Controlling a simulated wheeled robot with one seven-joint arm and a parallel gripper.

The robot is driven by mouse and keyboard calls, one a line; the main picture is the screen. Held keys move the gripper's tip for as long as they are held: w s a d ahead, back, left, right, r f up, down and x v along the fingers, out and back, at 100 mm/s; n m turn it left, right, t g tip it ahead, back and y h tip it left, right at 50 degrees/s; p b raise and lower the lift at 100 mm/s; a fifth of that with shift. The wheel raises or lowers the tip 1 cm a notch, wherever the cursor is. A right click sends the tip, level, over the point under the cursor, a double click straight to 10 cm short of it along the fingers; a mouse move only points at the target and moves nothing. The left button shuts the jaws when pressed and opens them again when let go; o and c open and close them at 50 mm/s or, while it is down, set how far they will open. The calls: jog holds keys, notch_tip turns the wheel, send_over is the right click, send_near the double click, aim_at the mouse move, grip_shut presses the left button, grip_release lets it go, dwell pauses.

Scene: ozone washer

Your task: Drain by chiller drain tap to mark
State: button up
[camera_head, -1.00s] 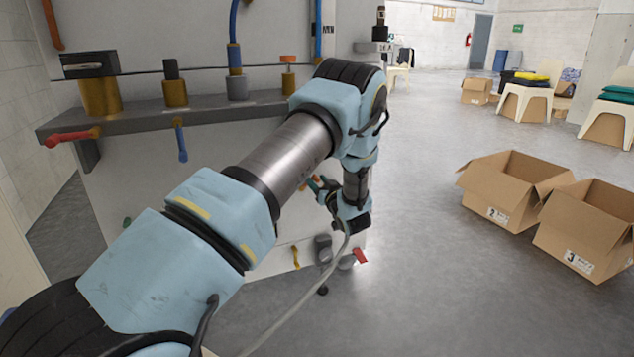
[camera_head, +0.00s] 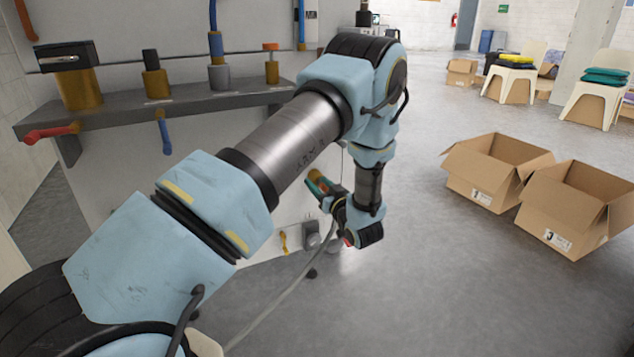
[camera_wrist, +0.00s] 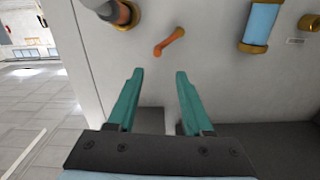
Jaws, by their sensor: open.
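My gripper (camera_wrist: 159,75) is open and empty, with two green fingers pointing at the pale machine panel. In the wrist view an orange lever (camera_wrist: 169,42) sits on the panel just beyond the fingertips, above the gap and not touched. A blue cylinder with brass ends (camera_wrist: 263,22) is at upper right, with a small label beside it. In the head view my gripper (camera_head: 317,187) is at the machine's right side, partly hidden by my wrist. A yellow lever (camera_head: 284,242) hangs low on the panel. I cannot tell which handle is the chiller drain tap, and no mark is readable.
A grey shelf (camera_head: 120,115) on the machine carries brass fittings, a red lever (camera_head: 52,133) and a blue lever (camera_head: 163,130). A grey-orange pipe fitting (camera_wrist: 122,14) is near my left finger. Open cardboard boxes (camera_head: 497,170) stand at right; the floor between is clear.

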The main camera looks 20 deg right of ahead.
jog(key=w+a+r+g+h, duration=0.2)
jog(key=a+r+g, duration=0.15)
jog(key=a, duration=0.25)
jog(key=w+a+r+g+h, duration=0.1)
jog(key=a+r+g+h, duration=0.1)
jog(key=a+g, duration=0.25)
jog(key=s+a+r+m+g+y, duration=0.15)
jog(key=s+a+g, duration=0.25)
jog(key=s+a, duration=0.75)
jog(key=s+a+r+g, duration=0.3)
jog(key=s+a+g, duration=0.1)
jog(key=s+a, duration=0.75)
notch_tip(320, 180, up, 31)
jog(key=s+d+p, duration=0.1)
jog(key=p, duration=3)
jog(key=shift+s+d+r+p, duration=0.15)
jog(key=shift+s+p, duration=0.05)
jog(key=shift+p, duration=0.15)
